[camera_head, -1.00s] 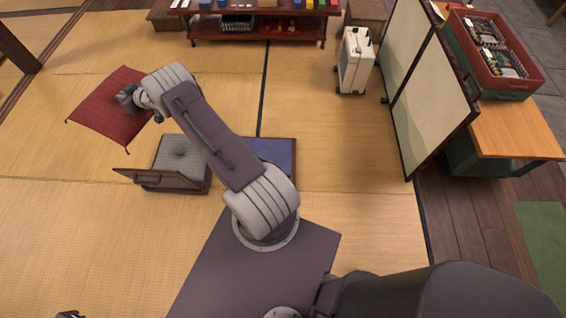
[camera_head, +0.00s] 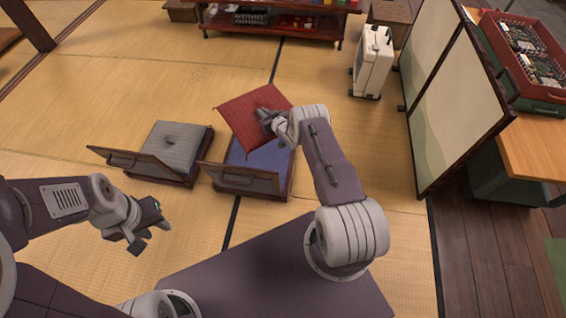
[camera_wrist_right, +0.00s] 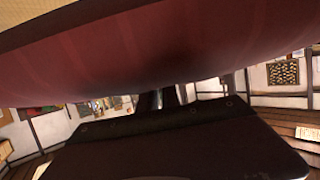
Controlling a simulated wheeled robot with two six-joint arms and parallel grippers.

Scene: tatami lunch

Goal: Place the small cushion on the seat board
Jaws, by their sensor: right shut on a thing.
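A red cushion (camera_head: 245,112) is held up by my right gripper (camera_head: 266,119), which is shut on its near right part. The cushion is tilted and hangs over the far part of a low seat with a blue seat board (camera_head: 262,168). It hides some of that board; a gap below it cannot be judged exactly. In the right wrist view the red cushion (camera_wrist_right: 150,50) fills the upper part. My left gripper (camera_head: 152,236) is empty, its fingers apart, above the mat at lower left, in front of the seats.
A second low seat (camera_head: 145,166) with a grey cushion (camera_head: 172,148) stands just left of the blue one. A folding screen (camera_head: 450,100) and white case (camera_head: 372,62) stand to the right. A low shelf (camera_head: 270,30) is behind. Tatami between is clear.

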